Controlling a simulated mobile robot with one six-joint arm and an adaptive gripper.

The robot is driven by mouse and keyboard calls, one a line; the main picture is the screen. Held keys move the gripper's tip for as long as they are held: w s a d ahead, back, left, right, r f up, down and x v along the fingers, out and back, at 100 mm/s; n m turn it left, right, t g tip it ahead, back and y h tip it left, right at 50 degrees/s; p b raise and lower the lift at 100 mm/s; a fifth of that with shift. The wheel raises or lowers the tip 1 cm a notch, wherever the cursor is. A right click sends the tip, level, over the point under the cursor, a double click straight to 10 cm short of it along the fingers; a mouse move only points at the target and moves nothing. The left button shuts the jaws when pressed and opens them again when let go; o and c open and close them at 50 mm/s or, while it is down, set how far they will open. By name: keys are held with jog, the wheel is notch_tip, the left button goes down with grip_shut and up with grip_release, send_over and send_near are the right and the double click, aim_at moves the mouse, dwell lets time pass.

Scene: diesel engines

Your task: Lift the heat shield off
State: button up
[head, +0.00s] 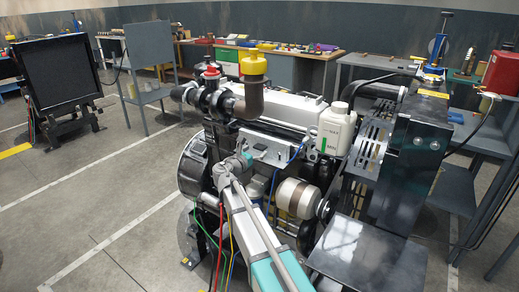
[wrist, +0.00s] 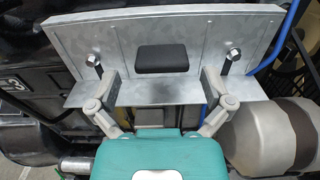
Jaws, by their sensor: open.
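The heat shield is a bent grey metal plate (wrist: 125,45) with a bolt near each side and a black block (wrist: 161,59) on its face. It fills the upper middle of the wrist view and sits on the engine. In the head view the heat shield (head: 272,143) shows small, below the long grey engine cover. My gripper (wrist: 160,80) is open, its fingers spread wide on either side of the black block, close to the plate's lower ledge. Whether the fingers touch the plate I cannot tell. In the head view my gripper (head: 238,162) is at the engine's side, partly hidden by my arm.
A tan and grey cylinder (head: 298,198) is right of my gripper. A blue hose (wrist: 276,46) runs past the shield's right edge. A white bottle (head: 335,130) stands right, and a dark pipe with a yellow cap (head: 253,65) rises behind. Open floor lies left.

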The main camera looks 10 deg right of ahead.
aim_at(261, 145)
jog(key=shift+x, duration=1.75)
jog(key=shift+r, duration=0.1)
jog(key=c, duration=1.3)
